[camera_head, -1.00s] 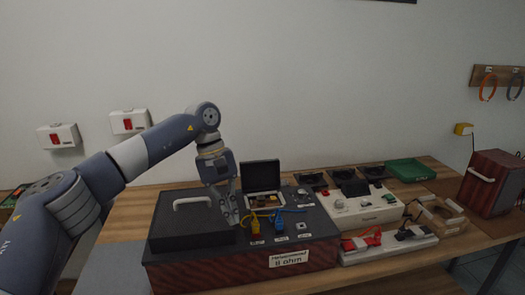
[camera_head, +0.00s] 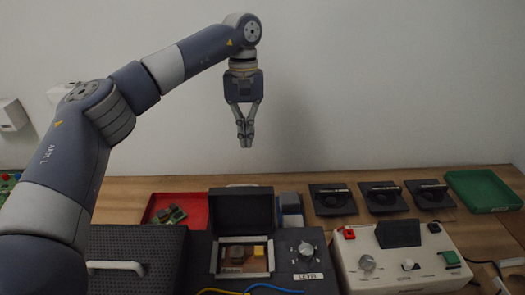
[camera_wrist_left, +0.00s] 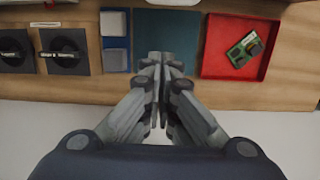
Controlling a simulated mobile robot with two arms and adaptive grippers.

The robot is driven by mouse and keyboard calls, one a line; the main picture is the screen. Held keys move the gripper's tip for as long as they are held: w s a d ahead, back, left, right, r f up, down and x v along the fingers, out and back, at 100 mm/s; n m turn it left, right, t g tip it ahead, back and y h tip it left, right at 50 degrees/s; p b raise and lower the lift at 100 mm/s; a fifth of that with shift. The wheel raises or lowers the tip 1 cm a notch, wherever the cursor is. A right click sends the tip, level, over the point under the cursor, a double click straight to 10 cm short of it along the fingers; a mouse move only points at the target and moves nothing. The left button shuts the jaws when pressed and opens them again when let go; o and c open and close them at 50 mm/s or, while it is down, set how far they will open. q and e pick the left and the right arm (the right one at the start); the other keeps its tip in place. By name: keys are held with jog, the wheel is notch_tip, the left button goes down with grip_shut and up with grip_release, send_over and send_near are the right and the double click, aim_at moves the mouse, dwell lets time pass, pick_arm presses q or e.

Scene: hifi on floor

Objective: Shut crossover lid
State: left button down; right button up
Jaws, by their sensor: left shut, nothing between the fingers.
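The crossover lid (camera_head: 240,210) is a dark panel standing open and upright at the back of its box. Below it, the open crossover compartment (camera_head: 243,257) shows small parts, one of them yellow. My left gripper (camera_head: 246,136) is shut and empty, high above the lid against the wall, touching nothing. In the left wrist view its fingers (camera_wrist_left: 163,65) are together, pointing down over the back of the table. My right gripper is not in view.
A red tray (camera_head: 197,207) with a green circuit board lies behind. Several dark speaker units (camera_head: 333,207) and a green tray (camera_head: 483,202) stand right. A beige device (camera_head: 398,252) with knobs is at front right. A dark handled panel (camera_head: 145,245) lies left.

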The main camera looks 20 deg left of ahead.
pick_arm(q)
jog(key=s+d+f+p, duration=0.2)
jog(key=s+f+p, duration=0.1)
jog(key=f, duration=0.4)
jog(key=shift+s+f, duration=0.35)
jog(key=shift+s, duration=0.35)
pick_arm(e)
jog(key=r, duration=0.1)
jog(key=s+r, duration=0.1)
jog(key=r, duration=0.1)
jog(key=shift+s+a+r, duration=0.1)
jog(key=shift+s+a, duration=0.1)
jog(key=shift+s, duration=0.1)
pick_arm(q)
jog(key=shift+w+d, duration=0.1)
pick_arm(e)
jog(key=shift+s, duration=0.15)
